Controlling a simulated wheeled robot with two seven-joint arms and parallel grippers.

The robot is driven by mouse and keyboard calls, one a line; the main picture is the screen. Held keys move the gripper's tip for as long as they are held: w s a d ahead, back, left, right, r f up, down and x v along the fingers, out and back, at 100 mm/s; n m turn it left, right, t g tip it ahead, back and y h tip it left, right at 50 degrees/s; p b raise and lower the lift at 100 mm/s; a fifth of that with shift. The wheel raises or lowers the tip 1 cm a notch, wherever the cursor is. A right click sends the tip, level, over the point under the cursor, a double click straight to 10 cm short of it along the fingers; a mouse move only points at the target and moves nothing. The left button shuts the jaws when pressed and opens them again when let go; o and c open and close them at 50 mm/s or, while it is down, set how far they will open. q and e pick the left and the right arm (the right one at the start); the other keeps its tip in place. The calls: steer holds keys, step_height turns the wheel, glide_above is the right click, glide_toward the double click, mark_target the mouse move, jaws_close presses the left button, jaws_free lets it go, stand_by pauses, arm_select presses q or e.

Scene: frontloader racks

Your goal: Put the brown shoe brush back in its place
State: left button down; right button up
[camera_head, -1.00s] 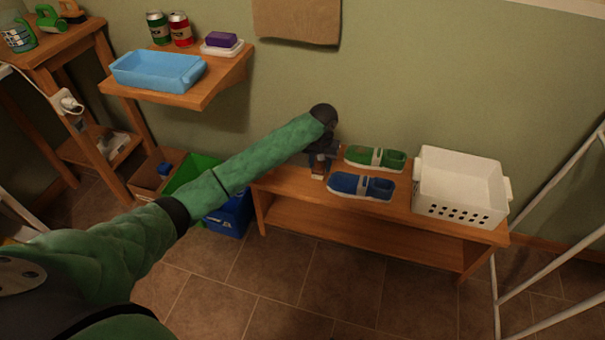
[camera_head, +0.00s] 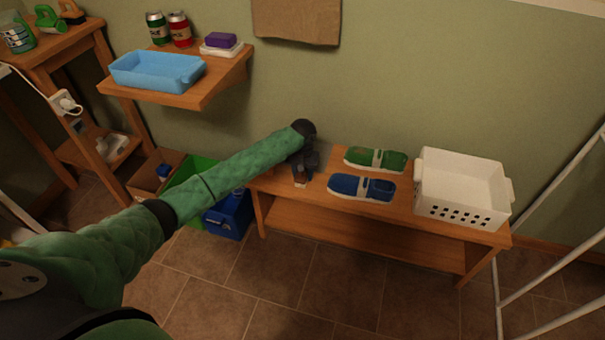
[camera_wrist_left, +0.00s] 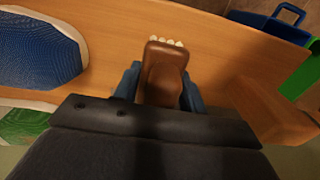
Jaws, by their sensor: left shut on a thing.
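The brown shoe brush (camera_wrist_left: 163,75) is between the fingers of my left gripper (camera_wrist_left: 158,92) in the left wrist view, with pale bristles at its far end. In the head view my left gripper (camera_head: 303,172) is over the left part of the wooden bench (camera_head: 360,225), left of the shoes, and the brush (camera_head: 300,182) shows small below it. I cannot tell whether the brush touches the bench top. My right gripper is not in view.
A blue shoe (camera_head: 361,187) and a green shoe (camera_head: 375,159) lie mid-bench. A white basket (camera_head: 462,212) stands at the bench's right end. Blue (camera_head: 231,216) and green bins stand on the floor left of the bench. A wall shelf (camera_head: 205,93) holds a blue tray (camera_head: 157,74).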

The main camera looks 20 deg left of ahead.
arm_select(q)
steer(key=c, duration=0.8)
jaws_free()
step_height(320, 180, up, 12)
steer(key=shift+f+p, duration=0.1)
steer(key=shift+p, duration=0.55)
steer(key=shift+r, duration=0.2)
